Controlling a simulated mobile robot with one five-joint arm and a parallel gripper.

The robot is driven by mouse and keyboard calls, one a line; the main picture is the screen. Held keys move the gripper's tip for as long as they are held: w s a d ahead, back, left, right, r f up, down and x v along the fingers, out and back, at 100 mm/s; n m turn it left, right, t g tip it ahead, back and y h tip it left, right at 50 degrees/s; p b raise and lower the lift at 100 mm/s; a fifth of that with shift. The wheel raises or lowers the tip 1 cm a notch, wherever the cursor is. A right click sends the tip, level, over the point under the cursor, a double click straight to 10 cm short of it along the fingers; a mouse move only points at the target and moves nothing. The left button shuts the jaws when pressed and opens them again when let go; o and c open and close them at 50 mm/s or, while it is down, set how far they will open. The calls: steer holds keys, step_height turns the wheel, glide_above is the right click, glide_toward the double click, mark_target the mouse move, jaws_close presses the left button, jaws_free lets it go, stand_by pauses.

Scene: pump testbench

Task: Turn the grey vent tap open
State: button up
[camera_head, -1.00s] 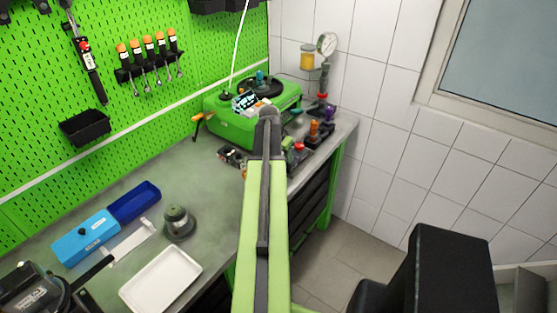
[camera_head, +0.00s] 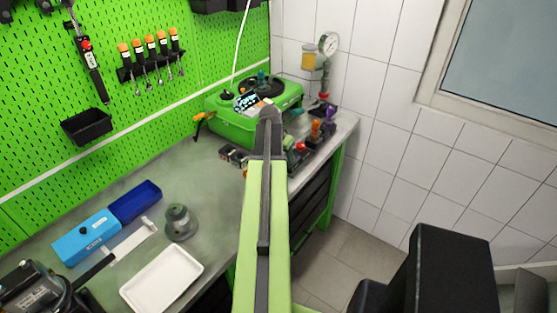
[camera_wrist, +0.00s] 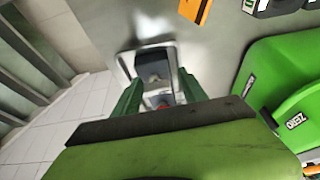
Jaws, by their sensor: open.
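In the wrist view, my gripper (camera_wrist: 158,78) shows two green fingers spread apart, with nothing seen clamped in them. Between and just beyond the fingers is a dark grey block (camera_wrist: 153,66) on a shiny metal plate (camera_wrist: 127,62), with a bit of red (camera_wrist: 163,106) nearer to me. I cannot tell whether this block is the grey vent tap. In the head view, my arm covers the gripper and part of the bench end. A red knob (camera_head: 300,146), an orange tap (camera_head: 315,128) and a purple tap (camera_head: 330,114) stand right of the arm. No grey tap is clearly distinguishable there.
A green pump unit (camera_head: 235,128) stands at the back of the bench, also in the wrist view (camera_wrist: 283,80). A white tray (camera_head: 160,280), blue boxes (camera_head: 88,237) and a grey-green round part (camera_head: 180,222) lie nearer.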

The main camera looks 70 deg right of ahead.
steer(key=shift+s+d+r+h, duration=0.15)
steer(key=shift+s+d, duration=0.15)
steer(key=shift+d, duration=0.2)
steer(key=shift+s+d+r+h, duration=0.15)
steer(key=shift+s+d, duration=0.1)
steer(key=shift+d, duration=0.2)
steer(key=shift+a+r+p, duration=0.15)
steer(key=shift+r+p, duration=0.5)
steer(key=shift+p, duration=0.15)
steer(key=w+a+p+v, duration=0.1)
steer(key=p+v, duration=1.4)
steer(key=v, duration=0.1)
steer(key=shift+a+f, duration=0.2)
